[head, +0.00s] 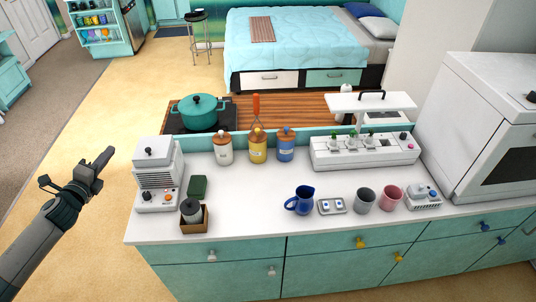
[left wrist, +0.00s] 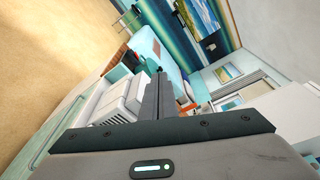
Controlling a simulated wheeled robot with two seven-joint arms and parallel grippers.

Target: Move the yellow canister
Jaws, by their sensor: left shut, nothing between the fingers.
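The yellow canister (head: 258,148) stands upright on the white counter, toward its back edge. It has a wooden lid and a pale label. It stands between a white canister (head: 222,150) and a blue canister (head: 286,147), which have similar wooden lids. My left gripper (head: 105,157) is shut and empty, out over the floor to the left of the counter, well apart from the canisters. In the left wrist view its closed fingers (left wrist: 158,98) point away from the camera. I cannot make out the yellow canister in that view. My right gripper does not show.
A white appliance (head: 157,180) stands at the counter's left end, between my left gripper and the canisters. A white planter (head: 365,151) is right of the canisters.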

